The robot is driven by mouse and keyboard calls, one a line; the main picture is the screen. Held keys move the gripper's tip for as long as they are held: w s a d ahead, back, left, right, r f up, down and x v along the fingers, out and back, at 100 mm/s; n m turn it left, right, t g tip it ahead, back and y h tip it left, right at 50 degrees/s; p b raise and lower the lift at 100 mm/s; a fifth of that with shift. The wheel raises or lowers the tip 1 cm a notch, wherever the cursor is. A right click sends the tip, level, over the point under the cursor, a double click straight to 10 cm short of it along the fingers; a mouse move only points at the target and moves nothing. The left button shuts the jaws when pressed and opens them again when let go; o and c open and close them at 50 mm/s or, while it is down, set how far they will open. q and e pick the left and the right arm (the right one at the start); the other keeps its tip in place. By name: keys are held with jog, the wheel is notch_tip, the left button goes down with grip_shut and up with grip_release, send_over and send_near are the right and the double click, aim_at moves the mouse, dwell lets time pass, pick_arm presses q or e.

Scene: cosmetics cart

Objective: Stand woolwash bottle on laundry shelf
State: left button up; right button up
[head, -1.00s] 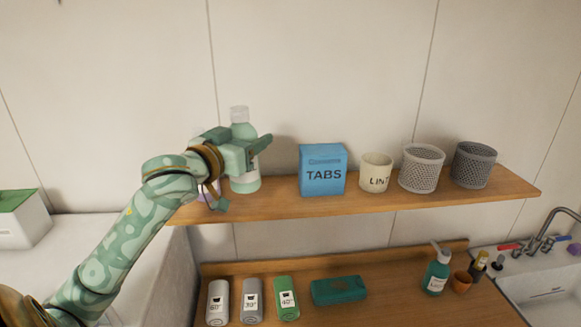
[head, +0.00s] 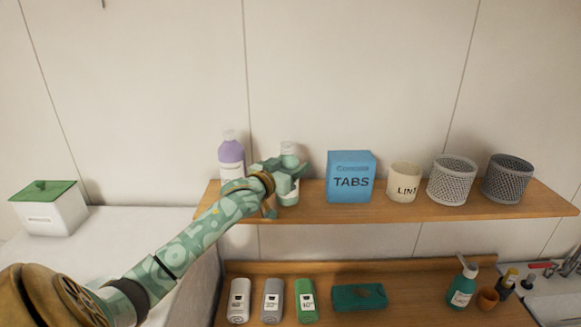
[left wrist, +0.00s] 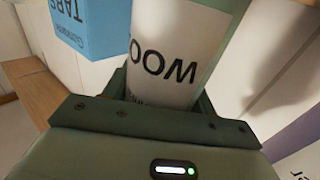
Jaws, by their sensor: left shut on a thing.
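The woolwash bottle (head: 289,198) is pale green with a white label and cap. It is upright over the left part of the wooden laundry shelf (head: 330,214), its base at about shelf level; I cannot tell if it touches. My left gripper (head: 284,176) is shut around its middle and hides much of it. In the left wrist view, the bottle's label (left wrist: 170,55) reads "WOO…" between the fingers. My right gripper is not in view.
A purple bottle (head: 231,160) stands left of the held bottle, a blue TABS box (head: 351,178) right of it. Farther right are a LINT pot (head: 404,182) and two mesh baskets (head: 452,181).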

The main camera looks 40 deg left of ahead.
pick_arm(q)
jog(key=shift+s+f, duration=0.1)
jog(key=shift+f, duration=0.3)
jog(key=shift+f, duration=0.1)
jog(key=o, duration=1.2)
jog(key=shift+s+d+p, duration=0.1)
jog(key=shift+s+p, duration=0.25)
jog(key=shift+p, duration=0.05)
jog(key=shift+s+d+p, duration=0.15)
jog(key=shift+s+p, duration=0.4)
jog(key=shift+s, duration=1.3)
jog(key=shift+s+d+p, duration=0.15)
jog(key=shift+s+p, duration=0.45)
jog(key=shift+s, duration=1.3)
jog(key=shift+s+d+p, duration=0.15)
jog(key=shift+s+p, duration=0.4)
jog(key=shift+s, duration=1.3)
